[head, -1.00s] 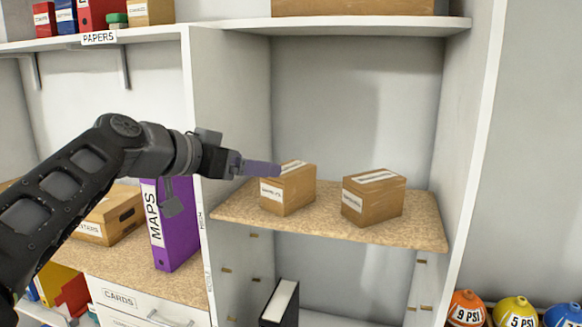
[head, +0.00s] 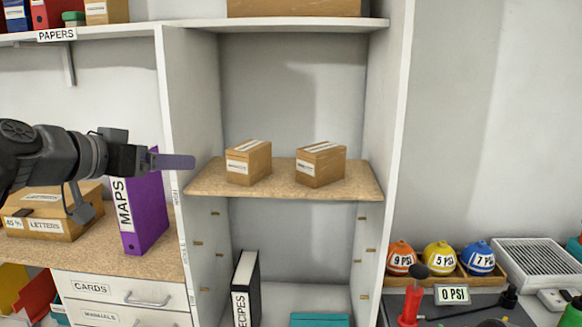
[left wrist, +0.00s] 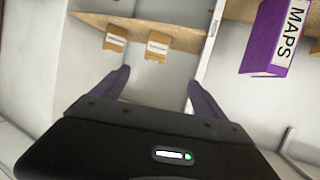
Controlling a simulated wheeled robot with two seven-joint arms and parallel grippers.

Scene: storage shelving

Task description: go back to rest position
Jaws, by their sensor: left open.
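My left gripper (head: 176,161) comes in from the left in the head view, with purple fingers, in front of the left upright of the shelf unit. In the left wrist view its two fingers (left wrist: 157,90) are spread apart with nothing between them. Two small cardboard boxes, a left one (head: 248,162) and a right one (head: 321,165), stand side by side on the wood-look middle shelf (head: 285,191), apart from the gripper. The boxes also show in the left wrist view, beyond the fingers. My right gripper is in neither view.
A purple MAPS binder (head: 147,210) and a LETTERS box (head: 47,222) stand on the counter just below my left arm. A RECIPES binder (head: 246,289) stands lower in the unit. Coloured PSI balls (head: 440,257) sit in a tray at right.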

